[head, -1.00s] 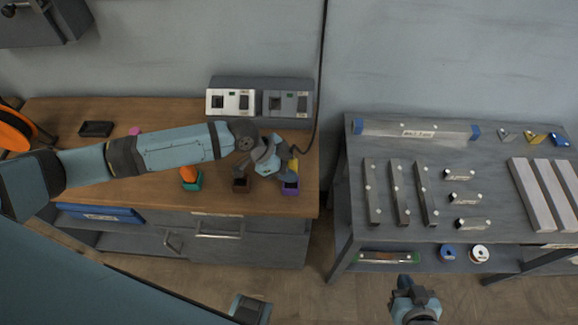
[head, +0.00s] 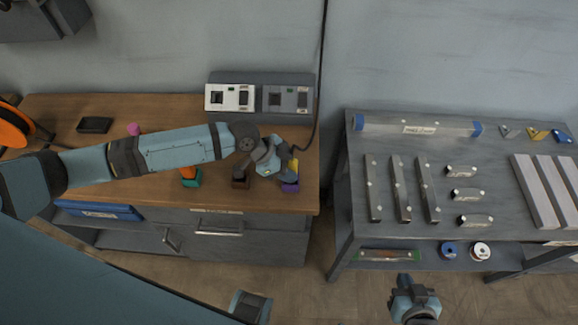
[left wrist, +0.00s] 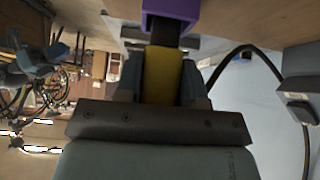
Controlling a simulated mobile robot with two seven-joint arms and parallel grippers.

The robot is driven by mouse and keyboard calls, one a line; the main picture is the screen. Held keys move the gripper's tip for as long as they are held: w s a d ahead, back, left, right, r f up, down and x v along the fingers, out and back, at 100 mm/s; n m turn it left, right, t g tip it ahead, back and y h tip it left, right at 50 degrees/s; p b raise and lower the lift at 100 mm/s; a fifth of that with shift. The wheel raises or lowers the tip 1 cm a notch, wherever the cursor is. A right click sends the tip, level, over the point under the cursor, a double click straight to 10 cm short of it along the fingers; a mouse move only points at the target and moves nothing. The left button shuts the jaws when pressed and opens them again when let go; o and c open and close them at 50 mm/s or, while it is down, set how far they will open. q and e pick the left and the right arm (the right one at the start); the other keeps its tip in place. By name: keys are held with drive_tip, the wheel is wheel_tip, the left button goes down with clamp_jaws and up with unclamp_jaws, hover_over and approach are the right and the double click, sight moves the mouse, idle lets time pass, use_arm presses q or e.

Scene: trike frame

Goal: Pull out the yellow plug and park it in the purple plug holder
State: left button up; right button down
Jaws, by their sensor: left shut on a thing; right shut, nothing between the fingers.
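The yellow plug (head: 295,164) is held in my left gripper (head: 286,169) at the right end of the wooden bench. In the left wrist view the yellow plug (left wrist: 163,76) sits between both fingers, and its dark end meets the purple plug holder (left wrist: 172,8). The purple plug holder (head: 290,188) is right below the gripper in the head view. How deep the dark end sits in it cannot be told. My right gripper (head: 405,283) is shut and empty, low over the floor, away from the bench.
A brown holder (head: 240,183) and a teal holder (head: 192,182) stand left of the purple one. A socket box (head: 259,97) stands against the wall, with a black cable (head: 317,110) hanging beside it. A grey table (head: 345,190) with metal parts stands to the right.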

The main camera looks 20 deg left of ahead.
use_arm(q)
drive_tip(key=shift+f+b, duration=0.55)
drive_tip(key=shift+f, duration=0.4)
drive_tip(key=o, duration=1)
drive_tip(key=v, duration=1.3)
drive_tip(key=shift+a+r+b, duration=0.25)
drive_tip(key=shift+a+b, duration=0.05)
drive_tip(key=shift+b, duration=0.1)
